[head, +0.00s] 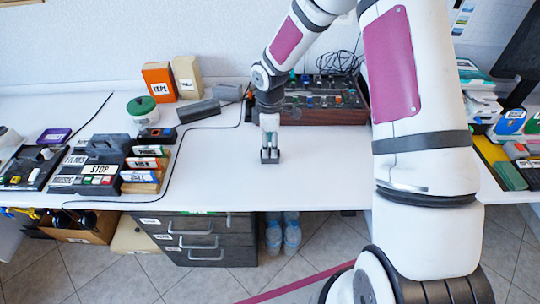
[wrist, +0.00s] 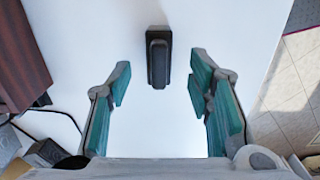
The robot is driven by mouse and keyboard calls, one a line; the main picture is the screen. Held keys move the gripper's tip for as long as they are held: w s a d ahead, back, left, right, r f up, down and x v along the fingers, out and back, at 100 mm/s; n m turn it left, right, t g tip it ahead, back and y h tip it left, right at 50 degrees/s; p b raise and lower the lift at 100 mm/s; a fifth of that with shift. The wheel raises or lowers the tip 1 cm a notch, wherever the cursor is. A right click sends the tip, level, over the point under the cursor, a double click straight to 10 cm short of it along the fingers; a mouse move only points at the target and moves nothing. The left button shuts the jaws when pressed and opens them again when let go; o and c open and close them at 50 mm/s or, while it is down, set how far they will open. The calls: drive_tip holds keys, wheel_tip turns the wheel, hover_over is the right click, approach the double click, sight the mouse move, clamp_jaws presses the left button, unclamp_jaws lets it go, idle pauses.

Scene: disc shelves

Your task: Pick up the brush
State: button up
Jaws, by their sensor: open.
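The brush (wrist: 158,57) shows in the wrist view as a small dark block with a raised ridge, lying on the white tabletop. It is near the top middle of that view, between the fingertips as seen from the wrist. My gripper (head: 270,152) is open and empty, with a teal-padded finger on each side and clear gaps to the brush. In the head view my gripper points down over the table's front middle. There I cannot clearly separate the brush from the dark fingertips.
A brown-sided mixer (head: 325,116) with cables stands behind my gripper. Dark grey blocks (head: 199,111), an orange box (head: 159,82) and a green-lidded pot (head: 142,108) are to the left. A card rack (head: 143,176) is farther left. White table around my gripper is clear.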

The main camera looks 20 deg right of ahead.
sight(270, 147)
wheel_tip(270, 147, down, 5)
drive_tip(key=shift+d+r, duration=0.1)
clamp_jaws()
